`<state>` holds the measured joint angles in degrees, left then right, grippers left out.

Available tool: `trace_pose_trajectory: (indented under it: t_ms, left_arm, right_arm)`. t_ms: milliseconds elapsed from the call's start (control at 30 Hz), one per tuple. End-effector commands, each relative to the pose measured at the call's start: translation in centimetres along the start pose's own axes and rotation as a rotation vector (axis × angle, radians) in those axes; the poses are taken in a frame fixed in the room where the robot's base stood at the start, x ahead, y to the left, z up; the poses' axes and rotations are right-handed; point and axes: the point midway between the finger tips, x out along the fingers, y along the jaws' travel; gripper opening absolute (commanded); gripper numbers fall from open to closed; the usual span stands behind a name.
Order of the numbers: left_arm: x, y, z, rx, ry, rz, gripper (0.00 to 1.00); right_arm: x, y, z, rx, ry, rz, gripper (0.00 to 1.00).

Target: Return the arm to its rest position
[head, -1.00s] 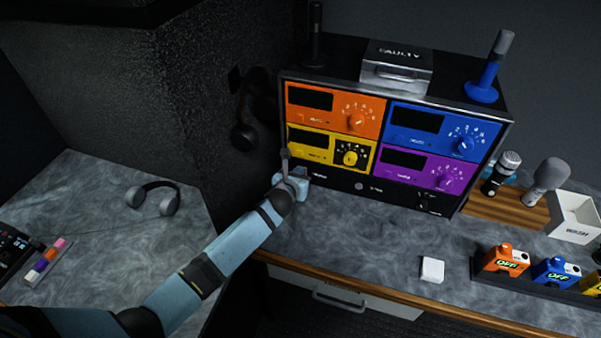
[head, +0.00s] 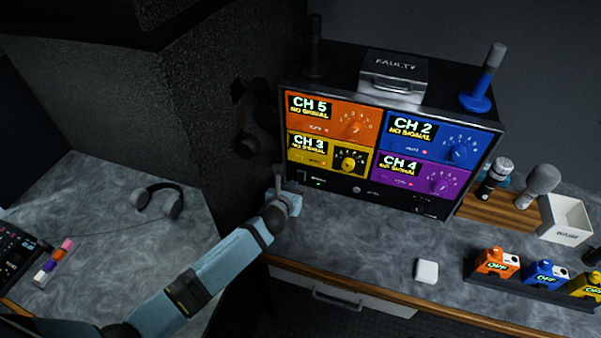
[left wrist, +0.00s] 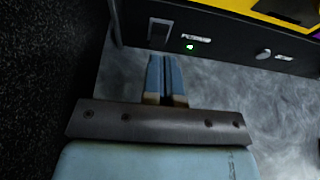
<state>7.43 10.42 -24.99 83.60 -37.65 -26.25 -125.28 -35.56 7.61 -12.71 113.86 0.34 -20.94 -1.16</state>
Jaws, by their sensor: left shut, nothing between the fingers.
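My left arm (head: 205,285) reaches from the bottom left to the front left corner of the receiver rack (head: 340,192). My left gripper (head: 279,178) is near the rack's lower left. In the left wrist view the fingers (left wrist: 164,80) are together and empty, a little short of the rack's lower panel (left wrist: 225,45). A dark switch (left wrist: 159,32) is ahead of them, with a green light (left wrist: 190,47) lit beside it. The rack's displays show CH 5, CH 2, CH 3 and CH 4, each with NO SIGNAL. My right gripper is not in view.
A dark wall (head: 195,110) stands close left of the gripper, with headphones (head: 246,140) hanging on it. A white box (head: 427,271) lies on the counter. Orange (head: 497,262) and blue (head: 545,273) packs stand in a holder at right.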

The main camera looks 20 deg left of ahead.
Motion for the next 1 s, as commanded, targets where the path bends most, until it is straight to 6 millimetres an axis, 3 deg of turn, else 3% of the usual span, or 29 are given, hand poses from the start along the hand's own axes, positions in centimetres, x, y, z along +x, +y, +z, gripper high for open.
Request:
trace_pose_trajectory:
  t_ms: [200, 767, 867, 1000]
  left_arm:
    - [-1.2, 0.0, 0.1, 0.000, 0.000, 0.000, 0.00]
    - [-1.2, 0.0, 0.0, 0.000, 0.000, 0.000, 0.00]
    - [-2.6, -0.3, -1.6, -0.153, 0.026, -0.012, 0.00]
    - [-6.7, -0.9, -5.2, -0.624, 0.099, -0.023, 0.00]
  right_arm:
    - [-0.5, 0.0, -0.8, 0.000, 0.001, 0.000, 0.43]
    - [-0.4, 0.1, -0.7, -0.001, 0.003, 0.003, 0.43]
    - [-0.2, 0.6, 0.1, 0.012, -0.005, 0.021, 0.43]
    - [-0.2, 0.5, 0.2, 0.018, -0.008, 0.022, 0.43]
